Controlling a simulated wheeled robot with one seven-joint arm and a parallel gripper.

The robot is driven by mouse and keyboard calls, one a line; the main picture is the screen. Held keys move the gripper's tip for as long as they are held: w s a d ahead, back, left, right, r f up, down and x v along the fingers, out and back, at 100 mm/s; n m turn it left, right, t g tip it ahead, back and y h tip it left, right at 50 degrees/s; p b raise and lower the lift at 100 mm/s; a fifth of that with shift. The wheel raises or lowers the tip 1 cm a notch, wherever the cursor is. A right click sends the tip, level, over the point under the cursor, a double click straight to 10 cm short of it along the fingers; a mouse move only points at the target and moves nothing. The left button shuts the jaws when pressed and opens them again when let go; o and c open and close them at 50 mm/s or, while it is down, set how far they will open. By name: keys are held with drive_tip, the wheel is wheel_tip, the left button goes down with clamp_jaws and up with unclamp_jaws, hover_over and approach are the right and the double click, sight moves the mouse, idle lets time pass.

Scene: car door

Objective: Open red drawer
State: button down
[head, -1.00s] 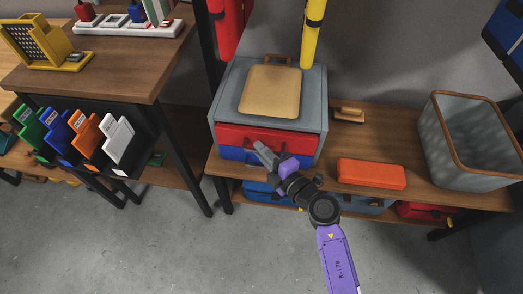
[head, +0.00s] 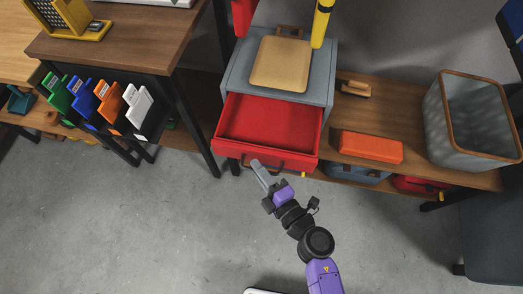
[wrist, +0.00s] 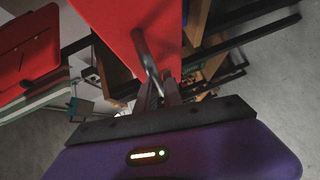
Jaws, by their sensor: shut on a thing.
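The red drawer (head: 268,125) is pulled well out of the grey cabinet (head: 318,72), and its empty inside shows in the head view. My gripper (head: 256,164) is at the drawer's front, shut on its dark handle (head: 248,160). In the wrist view the drawer's red front (wrist: 125,28) fills the upper middle, and the metal handle (wrist: 147,55) runs down to my gripper (wrist: 160,88). The exact contact of the fingers on the handle is partly hidden.
A tan board (head: 281,64) lies on the cabinet. An orange box (head: 370,147) and a grey bin (head: 470,125) stand to the right on the wooden bench. A table with coloured folders (head: 100,100) is at left. The floor in front is clear.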

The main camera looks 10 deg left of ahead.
drive_tip(key=shift+s, duration=0.35)
drive_tip(key=c, duration=1.5)
unclamp_jaws()
drive_tip(key=shift+s+d, duration=0.1)
drive_tip(key=p+v, duration=0.1)
drive_tip(key=v, duration=0.6)
drive_tip(key=shift+s+d, duration=0.2)
drive_tip(key=shift+s, duration=0.05)
drive_tip(key=shift+r, duration=0.1)
